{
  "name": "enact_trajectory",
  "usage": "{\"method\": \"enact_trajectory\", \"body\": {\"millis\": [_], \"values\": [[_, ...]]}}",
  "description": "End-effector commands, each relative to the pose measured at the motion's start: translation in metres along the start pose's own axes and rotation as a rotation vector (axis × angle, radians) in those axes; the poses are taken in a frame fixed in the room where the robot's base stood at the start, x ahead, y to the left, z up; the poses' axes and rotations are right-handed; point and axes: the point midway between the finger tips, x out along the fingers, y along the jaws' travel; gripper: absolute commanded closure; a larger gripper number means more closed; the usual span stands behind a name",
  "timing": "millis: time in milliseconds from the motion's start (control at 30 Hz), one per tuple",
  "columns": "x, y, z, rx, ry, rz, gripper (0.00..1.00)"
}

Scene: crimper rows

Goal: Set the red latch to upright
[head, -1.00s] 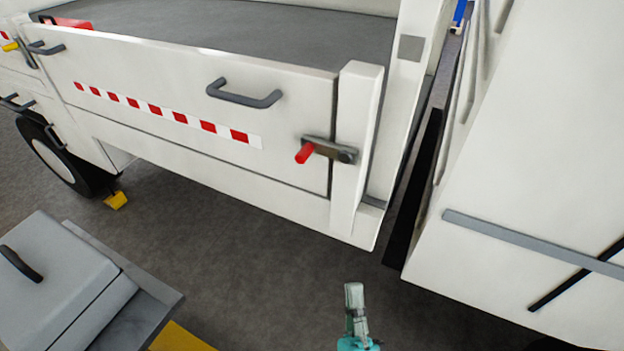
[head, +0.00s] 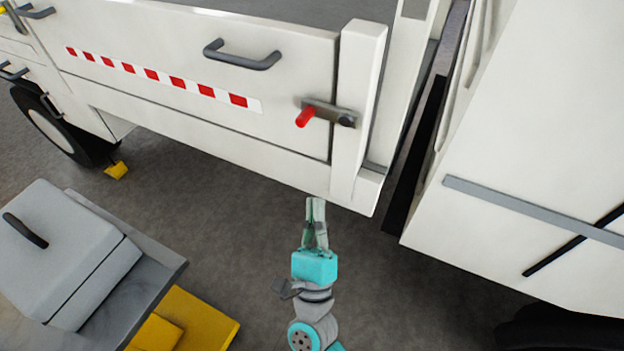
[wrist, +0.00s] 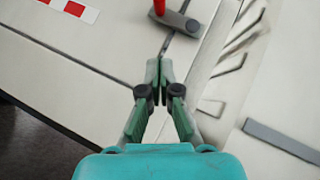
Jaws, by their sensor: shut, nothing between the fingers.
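The red latch (head: 306,116) is a red knob on a grey bar, mounted at the right end of the white side panel (head: 210,120), across the gap beside the corner post (head: 358,100). The bar lies about level, its red end to the left and its dark pivot end on the post. My gripper (head: 316,202) is below the latch in the head view, shut and empty, apart from it. In the wrist view my gripper (wrist: 159,62) points toward the panel, and the latch's red end (wrist: 159,6) is cut off by the top edge.
A grey handle (head: 242,55) and a red-and-white strip (head: 165,78) are on the panel. Another white body (head: 520,150) stands at the right past a narrow gap. A grey box (head: 65,250) is at lower left.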

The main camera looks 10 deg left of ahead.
Motion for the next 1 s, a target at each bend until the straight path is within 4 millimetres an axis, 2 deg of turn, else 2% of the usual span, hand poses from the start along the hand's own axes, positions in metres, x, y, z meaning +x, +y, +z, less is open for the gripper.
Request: {"method": "enact_trajectory", "body": {"millis": [500, 700, 1000], "values": [[0.093, -0.001, 0.000, 0.000, -0.001, -0.003, 1.00], [0.109, 0.000, 0.020, 0.002, -0.002, -0.001, 1.00], [0.117, 0.000, 0.029, -0.001, -0.001, 0.001, 1.00]]}}
